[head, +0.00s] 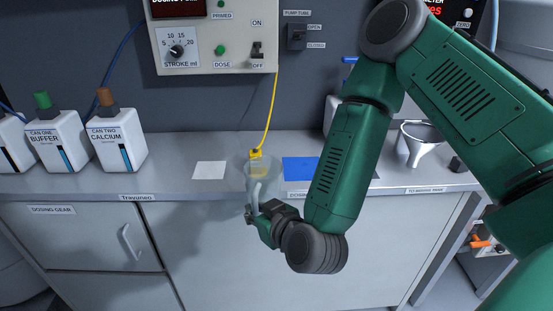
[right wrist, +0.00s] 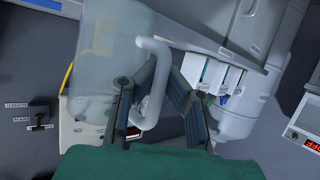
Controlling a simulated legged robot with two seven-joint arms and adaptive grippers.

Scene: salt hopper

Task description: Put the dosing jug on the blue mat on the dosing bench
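The dosing jug (head: 264,175) is a clear, see-through vessel with a pale handle. In the head view it shows at the bench's front edge, between the white mat (head: 209,170) and the blue mat (head: 300,169). My right gripper (head: 253,213) is at the jug's near side. In the right wrist view the jug (right wrist: 108,50) fills the upper left, and the fingers of my right gripper (right wrist: 164,82) close around its handle from both sides. The blue mat is flat on the dosing bench (head: 180,185), partly hidden by my right arm. My left gripper is not in view.
A yellow cable with a yellow plug (head: 256,154) hangs right behind the jug. White cans (head: 117,140) stand at the bench's left. A funnel (head: 418,142) stands at the right, beyond my right arm. The control panel (head: 215,35) is on the wall above.

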